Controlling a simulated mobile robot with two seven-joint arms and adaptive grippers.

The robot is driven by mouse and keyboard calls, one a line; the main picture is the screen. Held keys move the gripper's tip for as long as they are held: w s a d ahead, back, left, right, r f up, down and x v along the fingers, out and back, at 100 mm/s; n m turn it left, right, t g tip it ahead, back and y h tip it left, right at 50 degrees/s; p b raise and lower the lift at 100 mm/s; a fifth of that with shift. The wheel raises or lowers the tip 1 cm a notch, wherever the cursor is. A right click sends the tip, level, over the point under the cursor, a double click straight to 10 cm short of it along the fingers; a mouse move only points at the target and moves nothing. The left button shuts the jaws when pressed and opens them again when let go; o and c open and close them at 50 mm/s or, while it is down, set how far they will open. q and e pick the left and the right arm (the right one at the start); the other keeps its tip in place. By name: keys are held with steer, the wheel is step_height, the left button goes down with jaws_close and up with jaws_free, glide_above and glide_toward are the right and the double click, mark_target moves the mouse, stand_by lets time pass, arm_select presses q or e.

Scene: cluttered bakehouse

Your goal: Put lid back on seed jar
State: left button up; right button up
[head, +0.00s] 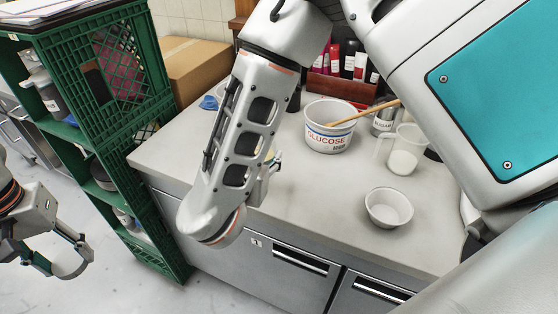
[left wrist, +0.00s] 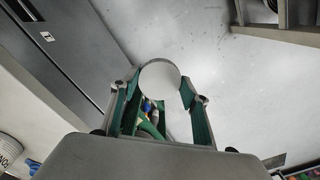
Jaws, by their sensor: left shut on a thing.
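My left gripper (head: 62,258) hangs over the floor at the left edge of the head view, clear of the counter. In the left wrist view its green-padded fingers (left wrist: 163,92) are shut on a round, plain grey-white disc, which looks like the lid (left wrist: 160,74). My right arm crosses the middle of the head view. Its gripper (head: 265,180) is mostly hidden behind the forearm, so its jaws cannot be made out. I cannot pick out the seed jar for certain. Something small and beige shows beside the right gripper, mostly covered.
The counter (head: 330,215) holds a glucose tub (head: 330,138) with a wooden spoon, a sugar tin (head: 384,122), a clear measuring jug (head: 405,160) and an empty white bowl (head: 388,208). A green crate shelf (head: 165,235) stands between my left gripper and the counter. A cardboard box (head: 197,68) is behind.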

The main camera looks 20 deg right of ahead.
steer(key=w+a+r+n+t+y, duration=0.1)
steer(key=w+a+n+y, duration=0.4)
steer(key=w+a, duration=0.7)
steer(key=shift+r+t+y, duration=0.25)
steer(key=shift+t+y, duration=0.05)
steer(key=shift+t, duration=0.6)
steer(key=shift+a, duration=0.1)
